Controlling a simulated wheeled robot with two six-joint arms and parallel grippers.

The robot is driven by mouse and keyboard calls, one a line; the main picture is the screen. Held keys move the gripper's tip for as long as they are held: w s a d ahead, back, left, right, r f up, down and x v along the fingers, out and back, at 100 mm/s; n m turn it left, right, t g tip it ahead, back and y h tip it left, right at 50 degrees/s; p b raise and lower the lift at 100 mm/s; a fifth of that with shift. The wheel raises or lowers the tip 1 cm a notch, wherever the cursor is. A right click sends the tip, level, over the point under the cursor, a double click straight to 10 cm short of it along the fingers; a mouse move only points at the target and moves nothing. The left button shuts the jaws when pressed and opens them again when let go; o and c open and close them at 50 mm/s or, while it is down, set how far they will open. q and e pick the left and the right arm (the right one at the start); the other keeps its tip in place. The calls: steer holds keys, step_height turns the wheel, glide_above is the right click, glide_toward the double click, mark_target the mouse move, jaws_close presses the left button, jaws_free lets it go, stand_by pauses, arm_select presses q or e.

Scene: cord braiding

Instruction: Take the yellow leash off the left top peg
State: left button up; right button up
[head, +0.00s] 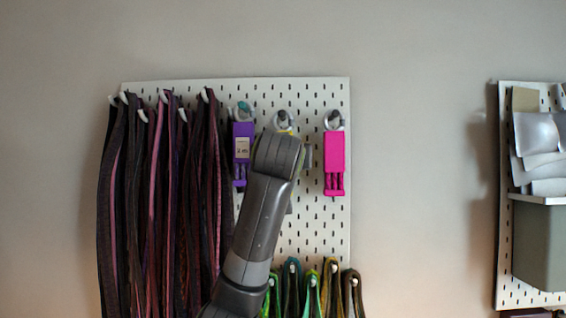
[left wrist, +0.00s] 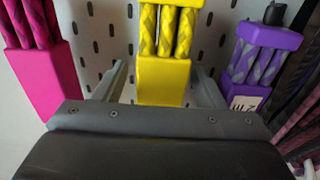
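The yellow leash (left wrist: 165,80) shows in the left wrist view as a yellow block with yellow-and-grey braided strands. It hangs between a purple leash (head: 242,150) and a pink leash (head: 334,160). In the head view my left arm covers nearly all of it; the middle peg with its ring (head: 284,119) shows above the arm. My left gripper (left wrist: 163,78) is open, with one finger on each side of the yellow block and a gap on both sides. My right gripper is in neither view.
The purple (left wrist: 262,65) and pink (left wrist: 45,75) leashes hang close on either side of the gripper. Dark and pink straps (head: 165,200) hang at the board's left. Several green and brown loops (head: 312,290) hang below. A second pegboard (head: 515,298) is far right.

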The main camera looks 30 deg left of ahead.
arm_select(q)
steer(key=shift+a, duration=0.1)
steer(key=c, duration=0.9)
steer(key=shift+c, duration=0.8)
steer(key=shift+r, duration=0.1)
